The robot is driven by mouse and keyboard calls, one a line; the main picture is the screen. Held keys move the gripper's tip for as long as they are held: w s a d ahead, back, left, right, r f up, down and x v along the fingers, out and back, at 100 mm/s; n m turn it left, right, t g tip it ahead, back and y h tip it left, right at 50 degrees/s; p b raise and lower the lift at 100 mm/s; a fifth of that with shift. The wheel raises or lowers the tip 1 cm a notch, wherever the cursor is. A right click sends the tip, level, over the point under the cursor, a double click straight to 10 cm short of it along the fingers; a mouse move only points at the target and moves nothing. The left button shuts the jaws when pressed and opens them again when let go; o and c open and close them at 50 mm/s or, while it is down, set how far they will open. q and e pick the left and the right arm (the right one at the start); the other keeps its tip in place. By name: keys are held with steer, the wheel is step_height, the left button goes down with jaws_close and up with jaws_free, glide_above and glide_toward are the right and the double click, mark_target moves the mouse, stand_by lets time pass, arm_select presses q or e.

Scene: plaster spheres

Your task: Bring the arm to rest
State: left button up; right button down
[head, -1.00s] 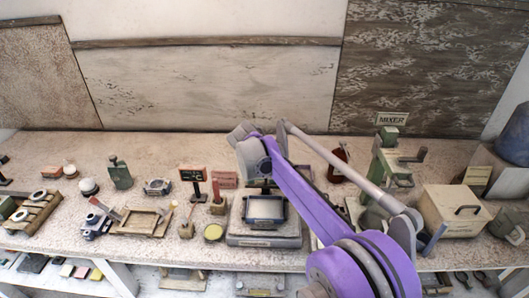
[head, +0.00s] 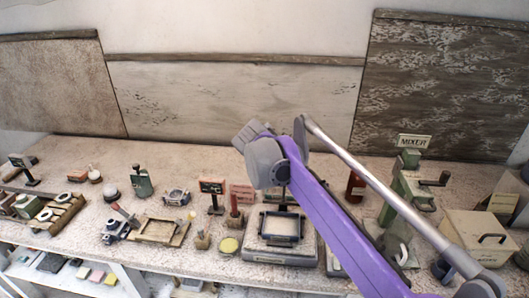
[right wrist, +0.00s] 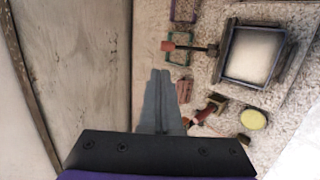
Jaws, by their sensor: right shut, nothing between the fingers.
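My right arm (head: 325,215) comes in from the lower right of the head view and reaches up over the middle of the workbench (head: 75,160). Its grey wrist end is raised in front of the back wall, and the fingers cannot be made out clearly there. In the right wrist view my right gripper (right wrist: 160,74) is shut and empty, its fingers together above the bench edge by the wall. No object touches the fingertips. My left gripper is in neither view.
Below the arm stands a scale-like device with a framed tray (head: 281,228). A small display on a post (head: 212,187) is left of it. A green mixer (head: 408,185) and a cream box (head: 480,236) stand right. A wooden tray (head: 160,230) lies left.

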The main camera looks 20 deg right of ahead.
steer(key=s+a+f+m+y, duration=0.2)
steer(key=s+a+f+m, duration=0.1)
steer(key=s+f, duration=0.4)
steer(key=s+a+f+m+y, duration=0.2)
steer(key=s+a+f+m, duration=0.2)
steer(key=s, duration=1)
steer(key=s+a+f+m+g+y, duration=0.1)
steer(key=s+a+f+m, duration=0.3)
steer(key=s+f, duration=0.6)
steer(key=shift+s+a+f+y, duration=0.35)
steer(key=shift+a+y, duration=0.35)
steer(key=shift+a, duration=0.55)
steer(key=shift+w, duration=0.1)
